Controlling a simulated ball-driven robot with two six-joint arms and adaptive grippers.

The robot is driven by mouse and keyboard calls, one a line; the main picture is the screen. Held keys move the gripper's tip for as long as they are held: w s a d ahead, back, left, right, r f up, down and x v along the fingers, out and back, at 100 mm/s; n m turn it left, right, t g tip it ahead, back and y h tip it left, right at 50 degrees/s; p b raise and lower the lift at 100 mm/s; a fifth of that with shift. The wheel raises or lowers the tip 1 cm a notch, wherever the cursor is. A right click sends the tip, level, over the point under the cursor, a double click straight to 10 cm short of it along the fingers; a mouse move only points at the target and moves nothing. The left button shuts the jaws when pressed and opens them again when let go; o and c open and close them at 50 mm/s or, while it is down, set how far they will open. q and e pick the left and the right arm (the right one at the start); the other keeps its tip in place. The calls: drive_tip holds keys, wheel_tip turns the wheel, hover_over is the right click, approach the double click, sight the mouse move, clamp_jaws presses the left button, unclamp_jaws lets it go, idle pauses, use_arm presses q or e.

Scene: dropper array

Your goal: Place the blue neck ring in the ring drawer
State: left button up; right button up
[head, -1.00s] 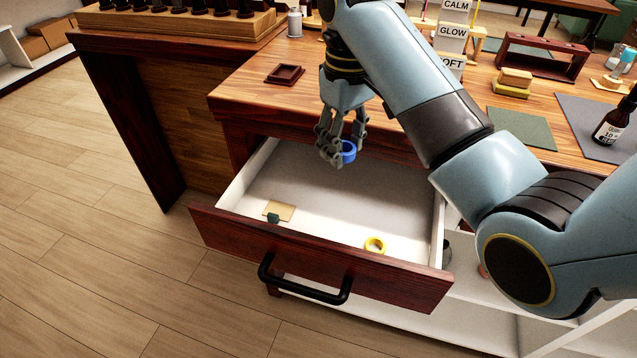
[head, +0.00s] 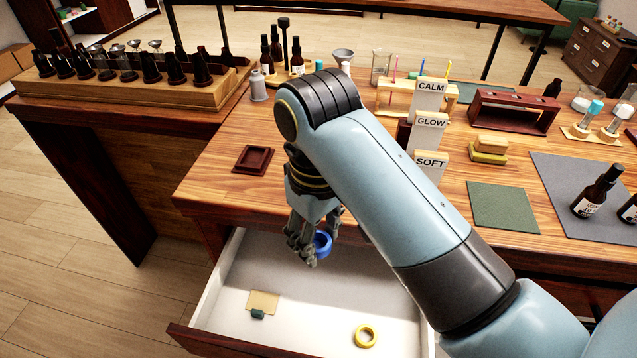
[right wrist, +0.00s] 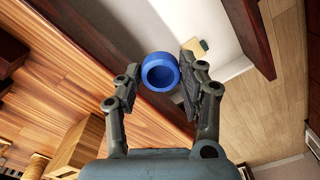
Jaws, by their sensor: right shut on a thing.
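The blue neck ring (head: 325,249) is held between the fingertips of my right gripper (head: 318,240), which is shut on it and points down above the back part of the open ring drawer (head: 300,290). In the right wrist view the blue ring (right wrist: 149,74) sits at the tips of the right gripper (right wrist: 160,80). The drawer has a white inside and a dark red wooden front (head: 195,343). The ring hangs above the drawer floor, near the table's front edge. My left gripper is not in view.
A yellow ring (head: 357,337) lies on the drawer floor at the right. A tan card (head: 264,299) with a small dark green piece (head: 257,314) lies at the left. A small dark red tray (head: 252,160) stands on the table. The middle of the drawer floor is clear.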

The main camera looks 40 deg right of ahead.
drive_tip(key=b, duration=0.1)
hover_over(319, 301)
wheel_tip(319, 301, down, 16)
drive_tip(key=shift+r, duration=0.15)
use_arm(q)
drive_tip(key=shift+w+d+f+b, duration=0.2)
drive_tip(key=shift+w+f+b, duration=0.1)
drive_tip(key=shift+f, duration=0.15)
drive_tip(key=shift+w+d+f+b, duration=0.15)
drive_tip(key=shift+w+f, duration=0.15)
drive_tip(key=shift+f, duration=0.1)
use_arm(e)
drive_tip(key=shift+f, duration=2.2)
drive_tip(key=shift+f, duration=0.15)
drive_tip(key=o, duration=1.3)
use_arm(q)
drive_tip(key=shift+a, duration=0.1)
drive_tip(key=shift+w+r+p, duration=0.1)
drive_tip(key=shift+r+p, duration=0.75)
use_arm(e)
wheel_tip(319, 301, up, 12)
